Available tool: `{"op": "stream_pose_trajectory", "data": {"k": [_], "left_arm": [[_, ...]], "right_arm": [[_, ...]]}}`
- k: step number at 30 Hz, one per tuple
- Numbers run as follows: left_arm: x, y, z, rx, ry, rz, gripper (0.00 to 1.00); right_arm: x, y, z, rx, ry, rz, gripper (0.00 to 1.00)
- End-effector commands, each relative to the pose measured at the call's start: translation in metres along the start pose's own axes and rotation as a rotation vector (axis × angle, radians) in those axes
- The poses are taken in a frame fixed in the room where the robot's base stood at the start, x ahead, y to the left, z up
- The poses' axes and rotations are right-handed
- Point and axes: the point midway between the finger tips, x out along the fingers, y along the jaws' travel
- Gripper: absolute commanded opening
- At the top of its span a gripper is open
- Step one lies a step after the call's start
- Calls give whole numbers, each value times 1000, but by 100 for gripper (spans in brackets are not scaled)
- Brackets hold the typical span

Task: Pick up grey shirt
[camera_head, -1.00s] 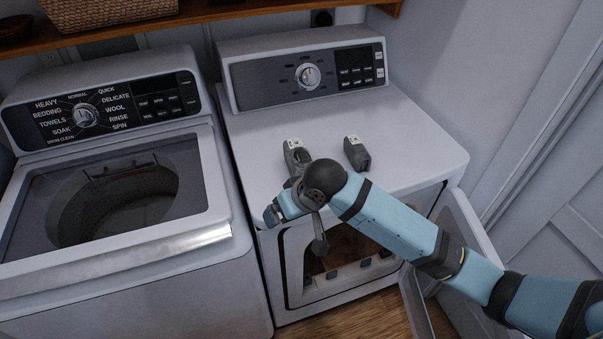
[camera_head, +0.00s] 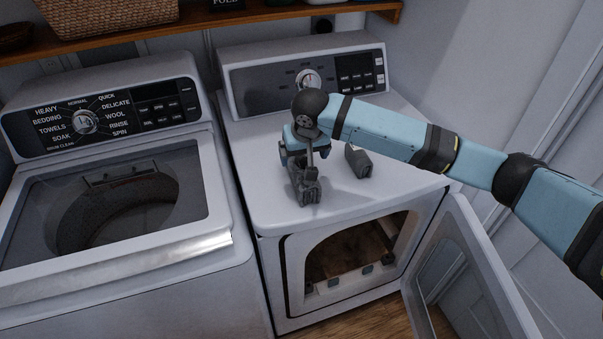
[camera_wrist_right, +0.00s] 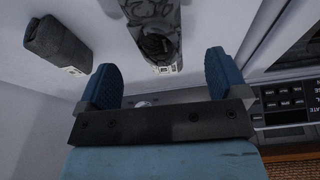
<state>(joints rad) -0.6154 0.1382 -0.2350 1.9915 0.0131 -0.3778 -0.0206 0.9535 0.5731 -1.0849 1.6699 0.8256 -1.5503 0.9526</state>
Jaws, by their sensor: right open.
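Two small grey folded cloth bundles lie on top of the dryer (camera_head: 255,205). One grey bundle (camera_head: 307,190) is near the front left of the top. The other grey bundle (camera_head: 358,160) is to its right. I cannot tell for certain which is the grey shirt. My right gripper (camera_head: 305,150) is open and empty, just behind the left bundle and partly hiding it. In the right wrist view, the blue fingers are spread, with one patterned grey bundle (camera_wrist_right: 155,30) ahead between them and the other (camera_wrist_right: 58,45) off to the left. My left gripper is not in view.
The dryer door (camera_head: 470,270) hangs open at the front right. The washer (camera_head: 120,290) stands left of the dryer, with its drum visible through the lid. A wooden shelf with a wicker basket (camera_head: 110,15) runs along the back wall. The dryer's control panel (camera_head: 300,75) rises close behind my gripper.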

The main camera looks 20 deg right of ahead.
Motion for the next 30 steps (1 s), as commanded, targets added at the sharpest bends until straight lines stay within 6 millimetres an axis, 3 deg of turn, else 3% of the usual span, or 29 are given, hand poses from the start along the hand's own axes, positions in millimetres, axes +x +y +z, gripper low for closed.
{"op": "stream_pose_trajectory", "data": {"k": [3,11,18,27,30], "left_arm": [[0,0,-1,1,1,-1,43],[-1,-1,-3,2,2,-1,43],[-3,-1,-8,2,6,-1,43],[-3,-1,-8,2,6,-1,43],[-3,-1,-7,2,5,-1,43]], "right_arm": [[18,0,0,1,0,1,92],[38,1,0,-1,0,1,92],[72,1,1,-2,0,-1,92],[79,1,1,-3,1,-1,92],[79,1,1,-3,1,-1,71]]}}
